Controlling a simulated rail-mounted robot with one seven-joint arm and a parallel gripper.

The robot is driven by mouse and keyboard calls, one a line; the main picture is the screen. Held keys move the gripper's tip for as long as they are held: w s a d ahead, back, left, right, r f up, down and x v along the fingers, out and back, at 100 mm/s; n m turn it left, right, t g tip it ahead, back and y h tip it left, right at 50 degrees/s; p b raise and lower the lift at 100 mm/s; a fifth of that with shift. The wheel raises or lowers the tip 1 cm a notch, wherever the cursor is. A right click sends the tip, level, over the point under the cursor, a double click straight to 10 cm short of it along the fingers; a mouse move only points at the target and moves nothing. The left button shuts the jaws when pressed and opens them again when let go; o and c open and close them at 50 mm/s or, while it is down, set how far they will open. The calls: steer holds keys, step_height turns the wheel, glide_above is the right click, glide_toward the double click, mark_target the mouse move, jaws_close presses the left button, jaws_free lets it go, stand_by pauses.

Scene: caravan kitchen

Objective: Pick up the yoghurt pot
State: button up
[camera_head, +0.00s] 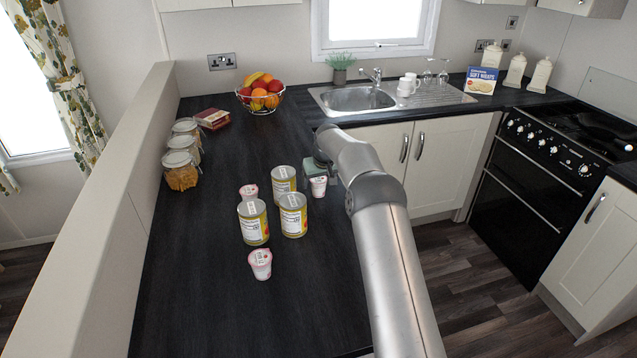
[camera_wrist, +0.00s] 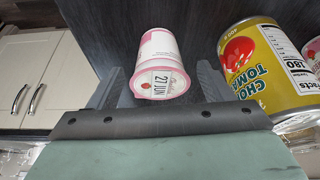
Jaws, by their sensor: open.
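Three white-and-pink yoghurt pots are in view. One yoghurt pot (camera_head: 318,187) stands on the dark worktop beside my gripper (camera_head: 317,170). The wrist view shows this pot (camera_wrist: 160,52), with a "27 JUN" label, lying in line with the gap of my open gripper (camera_wrist: 160,82). A finger shows on each side of it, with no clear contact. A second pot (camera_head: 249,191) stands left of the tins, partly hidden by one. The third pot (camera_head: 261,264) stands nearest, in front of the tins.
Three yellow tins (camera_head: 293,215) stand left of the gripper; one tin (camera_wrist: 262,65) is close to the right finger in the wrist view. Glass jars (camera_head: 182,170) and a fruit basket (camera_head: 261,97) are farther back. The worktop's near part is clear. The sink (camera_head: 355,98) is behind.

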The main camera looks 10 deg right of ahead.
steer(key=shift+w+f, duration=0.1)
steer(key=shift+f, duration=0.1)
steer(key=c, duration=1)
steer(key=shift+c, duration=0.2)
steer(key=shift+r, duration=0.2)
